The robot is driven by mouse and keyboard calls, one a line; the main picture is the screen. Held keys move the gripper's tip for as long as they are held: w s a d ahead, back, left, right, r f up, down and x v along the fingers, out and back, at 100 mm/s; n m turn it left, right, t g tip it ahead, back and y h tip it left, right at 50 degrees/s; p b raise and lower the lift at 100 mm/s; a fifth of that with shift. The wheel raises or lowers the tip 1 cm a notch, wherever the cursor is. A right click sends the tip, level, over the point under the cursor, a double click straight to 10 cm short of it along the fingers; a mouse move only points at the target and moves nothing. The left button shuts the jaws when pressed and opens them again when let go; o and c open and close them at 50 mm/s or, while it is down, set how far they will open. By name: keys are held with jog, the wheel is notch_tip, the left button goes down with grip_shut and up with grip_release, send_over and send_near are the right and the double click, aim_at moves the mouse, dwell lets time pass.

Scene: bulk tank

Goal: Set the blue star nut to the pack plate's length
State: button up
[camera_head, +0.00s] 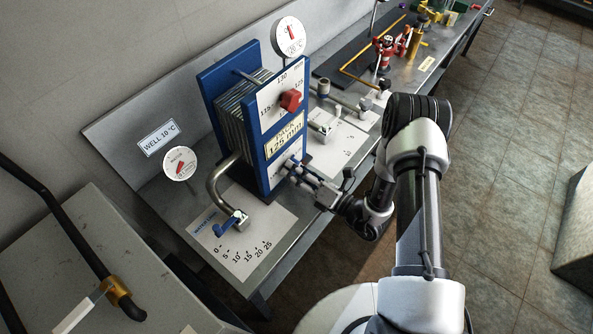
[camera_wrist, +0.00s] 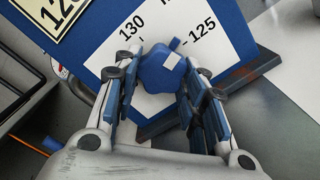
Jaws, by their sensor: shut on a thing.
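The blue star nut (camera_wrist: 157,74) sits on a white dial on the lower part of the blue press frame. Its tab and white mark point up and right, between the printed 130 and 125, in the wrist view. My gripper (camera_wrist: 163,80) is shut on the nut, one finger on each side. In the head view my gripper (camera_head: 294,172) reaches the lower dial from the right and hides most of the nut. The yellow pack plate (camera_head: 284,137) above it reads 125 mm; it is partly cut off in the wrist view (camera_wrist: 48,14).
A red knob (camera_head: 291,100) sits on an upper dial above the plate. A bent pipe (camera_head: 219,182) and a blue lever (camera_head: 228,225) with a 0 to 25 scale stand left of the frame. Pipe fittings (camera_head: 345,98) stand to the right. The floor right of the bench is open.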

jog(key=shift+s+m, duration=0.1)
jog(key=shift+m, duration=1.6)
jog(key=o, duration=1.1)
jog(key=shift+r, duration=0.1)
jog(key=shift+c, duration=0.2)
jog(key=v, duration=1.2)
